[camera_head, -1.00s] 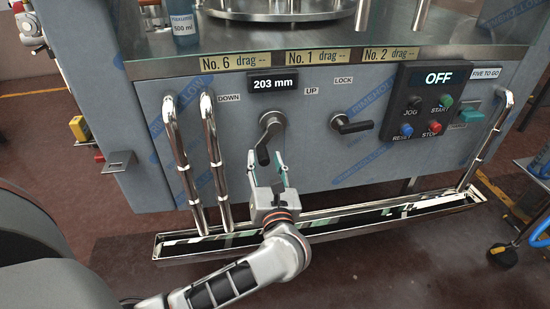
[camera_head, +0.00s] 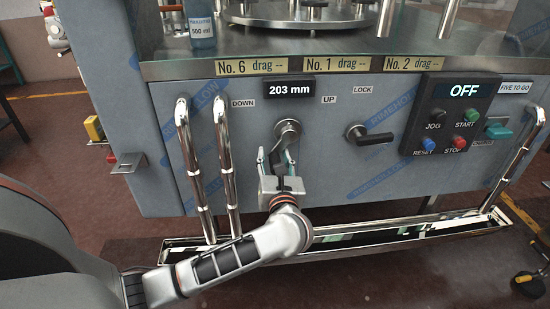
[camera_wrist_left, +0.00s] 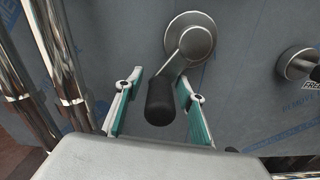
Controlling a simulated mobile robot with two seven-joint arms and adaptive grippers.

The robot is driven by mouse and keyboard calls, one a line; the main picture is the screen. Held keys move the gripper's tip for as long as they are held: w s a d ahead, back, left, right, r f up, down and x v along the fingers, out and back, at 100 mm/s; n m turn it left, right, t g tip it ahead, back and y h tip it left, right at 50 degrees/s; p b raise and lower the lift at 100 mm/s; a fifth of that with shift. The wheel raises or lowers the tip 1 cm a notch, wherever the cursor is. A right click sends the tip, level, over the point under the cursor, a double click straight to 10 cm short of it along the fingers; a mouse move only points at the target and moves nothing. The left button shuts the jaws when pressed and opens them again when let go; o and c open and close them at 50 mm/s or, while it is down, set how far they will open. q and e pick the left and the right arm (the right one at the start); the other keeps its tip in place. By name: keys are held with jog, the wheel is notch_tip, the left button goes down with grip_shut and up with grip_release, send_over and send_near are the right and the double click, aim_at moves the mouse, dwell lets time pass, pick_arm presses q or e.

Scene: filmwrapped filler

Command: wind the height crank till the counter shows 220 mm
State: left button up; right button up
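The height crank (camera_head: 287,130) is on the grey machine front, below the counter (camera_head: 290,87), which reads 203 mm. The crank hub and arm also show in the left wrist view (camera_wrist_left: 190,44), with the arm hanging down and slightly left to a black handle (camera_wrist_left: 160,101). My left gripper (camera_head: 277,162) is at the crank handle. In the left wrist view its two teal-padded fingers (camera_wrist_left: 158,108) stand apart, one on each side of the handle, with visible gaps. My right gripper is not in view.
A lock lever (camera_head: 369,136) is right of the crank. Polished vertical bars (camera_head: 228,165) stand close left of my left gripper. A metal trough (camera_head: 400,229) runs below. A button panel (camera_head: 450,115) reading OFF is at the right.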

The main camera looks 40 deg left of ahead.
pick_arm(q)
grip_shut()
jog(key=shift+a+r, duration=0.15)
jog(key=shift+r, duration=0.15)
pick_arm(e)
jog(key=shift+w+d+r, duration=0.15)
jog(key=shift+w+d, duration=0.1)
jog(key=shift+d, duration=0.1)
